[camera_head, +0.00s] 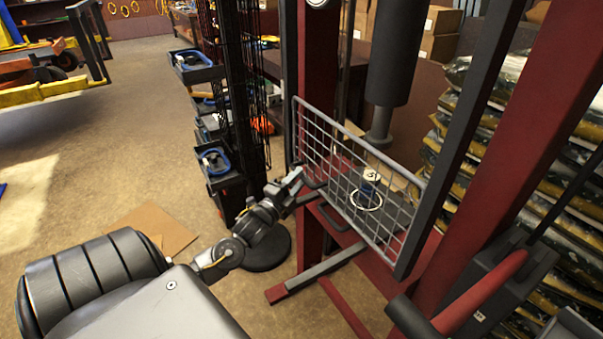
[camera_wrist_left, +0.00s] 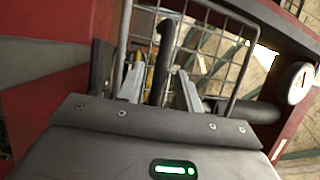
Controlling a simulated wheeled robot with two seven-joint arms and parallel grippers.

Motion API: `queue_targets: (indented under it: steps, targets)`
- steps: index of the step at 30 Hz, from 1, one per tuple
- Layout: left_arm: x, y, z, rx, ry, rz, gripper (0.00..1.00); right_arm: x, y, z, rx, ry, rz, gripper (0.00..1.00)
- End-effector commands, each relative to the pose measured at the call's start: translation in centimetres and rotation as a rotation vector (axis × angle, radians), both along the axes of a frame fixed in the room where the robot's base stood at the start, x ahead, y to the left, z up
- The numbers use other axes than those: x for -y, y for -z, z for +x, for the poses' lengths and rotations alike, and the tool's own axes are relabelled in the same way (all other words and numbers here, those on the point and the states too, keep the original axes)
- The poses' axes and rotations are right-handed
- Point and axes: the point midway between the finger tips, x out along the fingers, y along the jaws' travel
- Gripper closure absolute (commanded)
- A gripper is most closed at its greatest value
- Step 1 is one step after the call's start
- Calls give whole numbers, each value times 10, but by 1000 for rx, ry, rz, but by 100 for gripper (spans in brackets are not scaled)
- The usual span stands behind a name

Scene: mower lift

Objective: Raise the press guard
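The press guard (camera_head: 350,185) is a grey wire-mesh panel in a frame, standing across the front of the red press (camera_head: 312,225). A dark handle bar (camera_head: 333,218) shows low on its front. My left gripper (camera_head: 303,186) is at the guard's lower left. In the left wrist view, its two fingers (camera_wrist_left: 158,92) stand apart, with a dark bar (camera_wrist_left: 166,55) running up between them and mesh beyond. I cannot tell whether the fingers touch the bar. My right gripper is out of view.
A small can (camera_head: 371,176) and a white ring (camera_head: 366,198) show behind the mesh, under the dark ram (camera_head: 391,60). A round gauge (camera_wrist_left: 298,83) sits on the press. A rack (camera_head: 215,150) stands left, filled sacks (camera_head: 570,150) right.

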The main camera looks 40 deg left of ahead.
Motion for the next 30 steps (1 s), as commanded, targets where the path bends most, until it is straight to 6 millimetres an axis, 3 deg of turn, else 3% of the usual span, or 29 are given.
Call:
queue_targets:
  steps: [6, 16, 24, 30]
  targets:
    - [-3, -4, 21, 1, -2, 0, 64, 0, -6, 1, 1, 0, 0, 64]
    - [-3, -4, 24, 0, -1, 0, 64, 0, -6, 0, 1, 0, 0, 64]
    - [-3, -4, 23, 0, -1, 0, 98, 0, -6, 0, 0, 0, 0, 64]
    - [-3, -3, 23, -1, -1, 0, 100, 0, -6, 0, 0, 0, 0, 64]
